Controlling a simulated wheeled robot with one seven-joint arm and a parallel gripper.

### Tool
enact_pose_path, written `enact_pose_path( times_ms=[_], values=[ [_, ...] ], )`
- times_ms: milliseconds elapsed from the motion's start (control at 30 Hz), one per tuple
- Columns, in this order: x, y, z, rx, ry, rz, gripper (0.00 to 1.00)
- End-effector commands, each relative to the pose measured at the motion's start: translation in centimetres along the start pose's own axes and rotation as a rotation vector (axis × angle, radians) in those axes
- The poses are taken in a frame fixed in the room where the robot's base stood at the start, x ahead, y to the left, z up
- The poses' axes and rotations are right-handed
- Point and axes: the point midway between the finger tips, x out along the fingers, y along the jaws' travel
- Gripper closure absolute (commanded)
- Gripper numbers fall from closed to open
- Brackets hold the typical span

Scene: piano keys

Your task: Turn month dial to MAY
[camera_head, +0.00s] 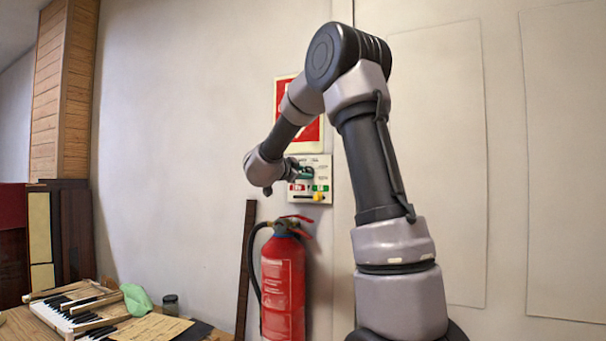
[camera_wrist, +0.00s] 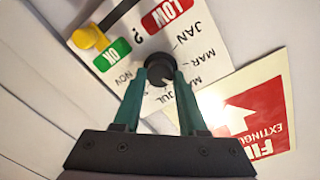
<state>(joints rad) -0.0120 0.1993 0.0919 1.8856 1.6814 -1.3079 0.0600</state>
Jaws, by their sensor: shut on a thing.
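The month dial is a round black knob (camera_wrist: 157,62) on a white wall panel (camera_wrist: 215,58). Month labels JAN, MAR, JUL and NOV stand around it, with another partly readable label starting MA; the finger covers some of the print. My gripper (camera_wrist: 160,75) has green fingers on either side of the knob, closed against it. I cannot tell which month the dial points to. In the head view the panel (camera_head: 325,162) hangs on the wall, and my gripper (camera_head: 304,173) is in front of its upper left part; the dial is hidden there.
A yellow knob (camera_wrist: 90,38) with a black lever sits by red LOW and green OK labels. A red fire extinguisher (camera_head: 283,280) hangs below the panel, with a red and white sign (camera_head: 312,138) above. Piano keys (camera_head: 65,315) lie at the lower left.

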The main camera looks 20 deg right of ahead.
Motion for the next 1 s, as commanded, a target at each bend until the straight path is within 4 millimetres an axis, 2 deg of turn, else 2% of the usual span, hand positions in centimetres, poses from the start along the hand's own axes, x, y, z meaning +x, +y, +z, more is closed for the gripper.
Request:
enact_pose_path(
  times_ms=[267, 300, 367, 400, 767, 867, 1000],
  values=[
    [-0.1, 0.1, 0.2, -0.001, -0.004, 0.002, 1.00],
    [-0.1, 0.1, 0.2, -0.001, -0.004, 0.002, 0.55],
    [0.0, 0.1, 0.2, -0.001, -0.004, 0.002, 0.32],
    [0.0, 0.1, 0.2, -0.001, -0.003, 0.002, 0.29],
    [-0.5, 0.0, 0.1, -0.001, -0.002, 0.000, 0.29],
    [-1.7, 0.0, 0.1, -0.001, -0.003, -0.002, 0.29],
    [-4.5, -0.1, 0.1, -0.002, -0.004, -0.003, 0.29]
  ],
)
